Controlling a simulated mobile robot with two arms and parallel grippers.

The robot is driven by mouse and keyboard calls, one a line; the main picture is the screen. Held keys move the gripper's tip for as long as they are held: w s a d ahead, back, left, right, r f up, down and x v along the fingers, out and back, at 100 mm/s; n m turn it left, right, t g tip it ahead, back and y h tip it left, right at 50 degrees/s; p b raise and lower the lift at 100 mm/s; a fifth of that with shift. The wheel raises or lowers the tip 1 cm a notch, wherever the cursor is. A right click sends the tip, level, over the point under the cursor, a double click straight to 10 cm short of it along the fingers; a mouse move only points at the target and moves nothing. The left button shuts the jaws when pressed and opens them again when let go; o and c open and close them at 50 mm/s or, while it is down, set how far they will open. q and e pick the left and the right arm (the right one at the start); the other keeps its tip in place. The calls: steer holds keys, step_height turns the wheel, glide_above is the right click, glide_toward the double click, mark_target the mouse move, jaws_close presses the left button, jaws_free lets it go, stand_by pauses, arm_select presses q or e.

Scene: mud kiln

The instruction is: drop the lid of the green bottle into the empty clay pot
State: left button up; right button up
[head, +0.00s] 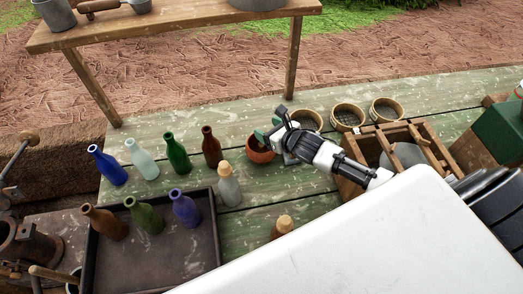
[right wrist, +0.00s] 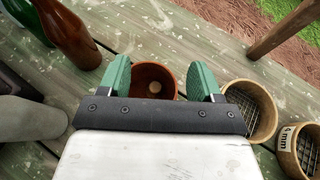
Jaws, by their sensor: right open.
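The clay pot (head: 261,153) is a small reddish-brown bowl on the green table, right of the bottle row. My right gripper (head: 268,130) is directly over it. In the right wrist view the right gripper (right wrist: 160,78) is open, with the pot (right wrist: 143,74) below and between its green fingers. A small pale round piece (right wrist: 154,87), looking like a cork lid, lies inside the pot, apart from the fingers. A dark green bottle (head: 178,158) stands upright with no lid visible; an olive green bottle (head: 146,217) on the tray also shows none. My left gripper is not in view.
A brown bottle (head: 212,150) and a corked pale bottle (head: 228,187) stand left of the pot. Several sieves (head: 347,117) and a wooden crate (head: 352,183) lie to the right. A dark tray (head: 181,258) holds several bottles.

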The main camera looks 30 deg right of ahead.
steer(key=shift+s, duration=0.15)
steer(key=b+v, duration=0.2)
steer(key=v, duration=0.8)
steer(key=shift+s+r, duration=0.2)
steer(key=shift+r, duration=0.05)
steer(key=shift+d, duration=0.15)
